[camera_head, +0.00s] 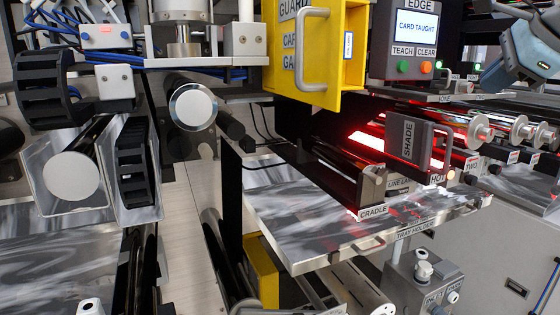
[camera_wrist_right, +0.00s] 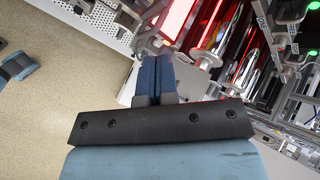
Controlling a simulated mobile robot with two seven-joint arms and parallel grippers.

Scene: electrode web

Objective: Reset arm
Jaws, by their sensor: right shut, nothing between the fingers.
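My right gripper (camera_head: 488,80) is at the upper right of the head view, its blue-grey body coming in from the right edge. It is apart from the machine as far as I can tell, right of the box labelled EDGE (camera_head: 405,68). In the right wrist view the blue fingers of my right gripper (camera_wrist_right: 155,62) are together with nothing between them. My left gripper is not visible in the head view.
A yellow guard door (camera_head: 330,60) with a grey handle stands beside the EDGE box. Below are a red-lit slot, a dark SHADE panel (camera_head: 412,140) and shiny rollers (camera_head: 480,132). A metal tray (camera_head: 290,225) labelled TRAY HOLDER juts forward.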

